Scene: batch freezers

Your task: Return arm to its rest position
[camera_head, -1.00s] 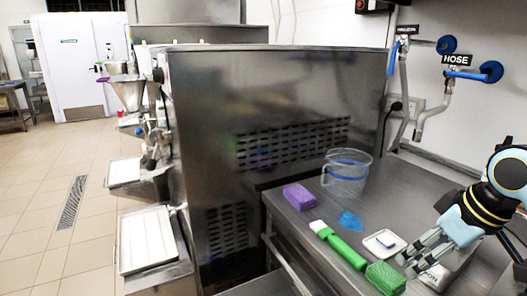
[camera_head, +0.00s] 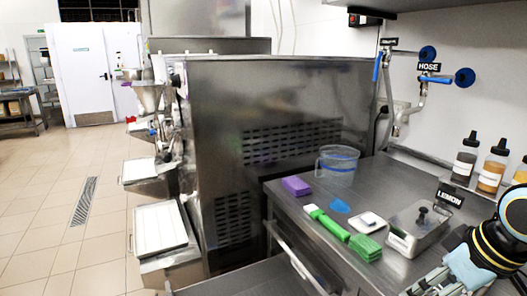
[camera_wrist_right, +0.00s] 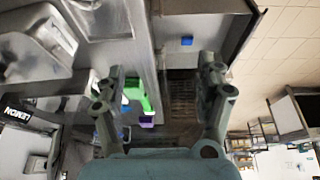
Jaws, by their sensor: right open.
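My right gripper (camera_head: 432,286) is at the bottom right of the head view, just in front of the steel table (camera_head: 378,268), and is partly cut off by the frame edge. In the right wrist view its two fingers (camera_wrist_right: 160,88) are spread wide with nothing between them. The metal tray with a lid knob and LEMON label (camera_head: 418,226) stands on the table beyond it, apart from the gripper. My left gripper is not in view.
On the table are a green brush (camera_head: 327,223), a green sponge (camera_head: 365,247), a purple sponge (camera_head: 296,186), a blue item (camera_head: 340,206), a small white dish (camera_head: 368,222) and a clear jug (camera_head: 338,166). Bottles (camera_head: 491,168) stand at the right. A steel machine (camera_head: 215,130) rises behind; open floor lies left.

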